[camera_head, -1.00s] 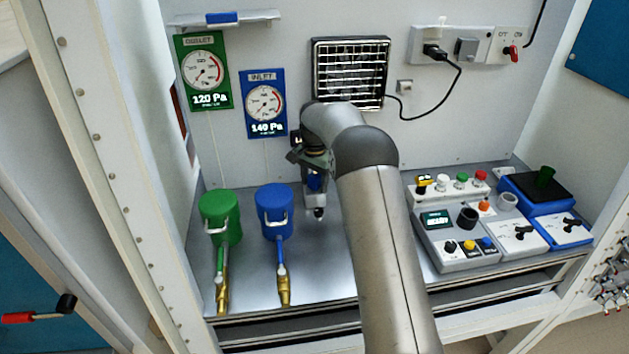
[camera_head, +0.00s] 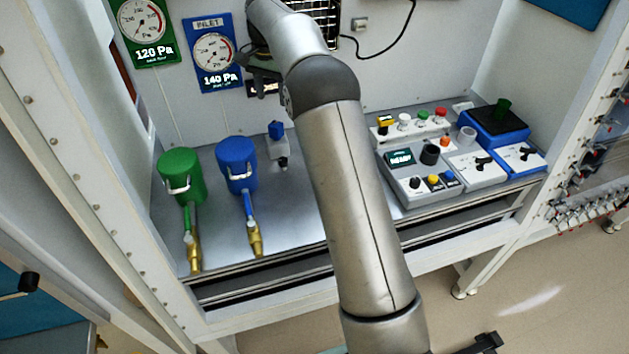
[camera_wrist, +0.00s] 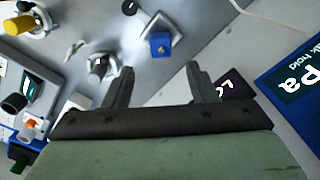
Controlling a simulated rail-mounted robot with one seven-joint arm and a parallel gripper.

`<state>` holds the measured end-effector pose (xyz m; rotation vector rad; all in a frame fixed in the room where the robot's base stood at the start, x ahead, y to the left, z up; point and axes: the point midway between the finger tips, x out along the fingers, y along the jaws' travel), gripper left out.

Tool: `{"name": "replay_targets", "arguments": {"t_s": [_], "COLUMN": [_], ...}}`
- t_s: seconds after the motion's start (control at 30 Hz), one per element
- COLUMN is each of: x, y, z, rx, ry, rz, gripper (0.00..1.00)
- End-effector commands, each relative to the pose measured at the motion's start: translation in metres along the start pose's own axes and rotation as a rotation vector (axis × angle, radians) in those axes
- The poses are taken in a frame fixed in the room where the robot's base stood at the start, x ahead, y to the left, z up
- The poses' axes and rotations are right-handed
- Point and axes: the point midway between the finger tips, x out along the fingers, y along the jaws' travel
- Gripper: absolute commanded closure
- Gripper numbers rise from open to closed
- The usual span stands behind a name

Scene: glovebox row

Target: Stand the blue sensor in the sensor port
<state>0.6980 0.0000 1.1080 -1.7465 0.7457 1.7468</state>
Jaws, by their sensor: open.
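The blue sensor (camera_head: 276,129) is a small blue block. It stands upright on a small light-grey block, apparently the sensor port (camera_head: 280,149), on the metal worktop right of the blue canister. In the wrist view the blue sensor (camera_wrist: 160,43) sits on the port's pale square top (camera_wrist: 176,27), beyond the fingertips. My gripper (camera_wrist: 160,78) is open, its two dark fingers apart with nothing between them. In the head view my gripper (camera_head: 263,87) is above and behind the sensor, close to the back wall and partly hidden by my arm. How deep the sensor is seated cannot be seen.
A green canister (camera_head: 181,176) and a blue canister (camera_head: 237,165) with brass valves stand on the left. A control console (camera_head: 418,172) with knobs and a blue-black unit (camera_head: 495,127) are on the right. The inlet gauge panel (camera_head: 215,55) hangs on the wall near my gripper.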

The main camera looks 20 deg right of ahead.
Motion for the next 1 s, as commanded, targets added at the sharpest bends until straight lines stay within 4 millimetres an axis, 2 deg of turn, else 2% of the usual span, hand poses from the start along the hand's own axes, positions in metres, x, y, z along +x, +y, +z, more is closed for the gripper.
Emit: {"name": "replay_targets", "arguments": {"t_s": [0.17,0.3,0.47,0.57,0.7,0.8,0.9,1.0], "x": [-0.020,-0.040,-0.046,-0.037,-0.009,0.014,0.031,0.040], "y": [0.021,0.064,0.130,0.180,0.245,0.281,0.304,0.315], "z": [0.021,0.062,0.126,0.173,0.237,0.271,0.293,0.303], "rx": [-0.071,-0.199,-0.373,-0.490,-0.639,-0.720,-0.773,-0.800], "ry": [0.006,0.017,0.030,0.042,0.056,0.063,0.067,0.069], "rz": [-0.007,-0.016,-0.024,-0.029,-0.033,-0.034,-0.034,-0.033], "gripper": [0.48,0.48,0.48,0.48,0.48,0.48,0.48,0.48]}}
